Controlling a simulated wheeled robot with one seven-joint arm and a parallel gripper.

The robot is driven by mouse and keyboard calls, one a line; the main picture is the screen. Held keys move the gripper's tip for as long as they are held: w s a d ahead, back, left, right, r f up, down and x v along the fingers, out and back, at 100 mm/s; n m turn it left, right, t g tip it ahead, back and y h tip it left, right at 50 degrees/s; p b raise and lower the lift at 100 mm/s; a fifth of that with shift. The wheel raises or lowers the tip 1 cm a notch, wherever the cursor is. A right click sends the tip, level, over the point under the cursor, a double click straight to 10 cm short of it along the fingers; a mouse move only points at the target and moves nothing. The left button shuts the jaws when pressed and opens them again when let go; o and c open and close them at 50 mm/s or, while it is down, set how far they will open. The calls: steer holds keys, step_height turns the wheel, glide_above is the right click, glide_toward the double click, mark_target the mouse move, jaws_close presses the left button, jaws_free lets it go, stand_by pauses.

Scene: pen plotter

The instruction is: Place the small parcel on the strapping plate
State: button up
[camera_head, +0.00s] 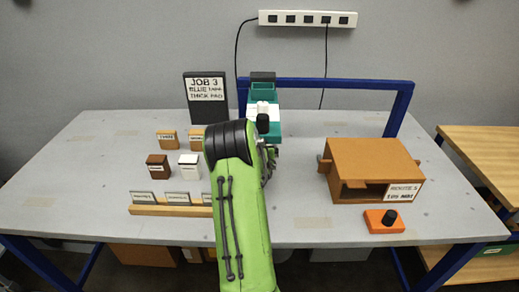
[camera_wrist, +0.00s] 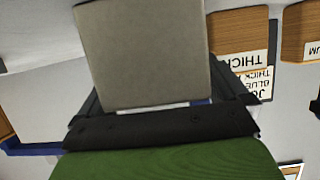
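My gripper (camera_wrist: 160,85) shows in the wrist view with a dark finger on each side of a plain grey block (camera_wrist: 142,52). The block fills the space between the fingers and looks held; its far end is cut off by the top of the picture. I cannot make out anything as a strapping plate. A teal device (camera_head: 291,130) with white and black parts stands at the back middle, partly behind my arm.
Small brown blocks (camera_head: 167,140) and a white block (camera_head: 189,167) stand left of my arm, behind a wooden card rack (camera_head: 165,210). A black job sign (camera_head: 205,98) stands at the back. An orange-brown box (camera_head: 375,160) and an orange knob box (camera_head: 384,227) stand at right.

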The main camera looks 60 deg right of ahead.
steer(key=shift+r, duration=0.15)
steer(key=p+v, duration=0.1)
steer(key=v, duration=0.2)
steer(key=shift+a+r, duration=0.1)
steer(key=s+a, duration=0.1)
steer(key=a, duration=0.2)
steer(key=s+a, duration=0.2)
steer(key=a, duration=0.2)
steer(key=s+a, duration=0.2)
steer(key=a, duration=0.1)
steer(key=shift+s+a, duration=0.2)
steer(key=shift+a, duration=0.05)
steer(key=w+a+r+n+t+y, duration=0.3)
steer(key=w+a+r+y, duration=0.2)
steer(key=w+a, duration=0.5)
steer(key=a+r+n+y, duration=0.2)
steer(key=a+r, duration=0.1)
steer(key=a, duration=0.5)
steer(key=a+r+n+y, duration=0.2)
steer(key=a, duration=0.6)
steer(key=s+a+r+n+g+y, duration=0.3)
steer(key=s+a+n, duration=0.2)
steer(key=s+a, duration=0.8)
steer(key=shift+s+a+n+g, duration=0.2)
steer(key=shift+s+n+g, duration=0.1)
steer(key=shift+s, duration=0.6)
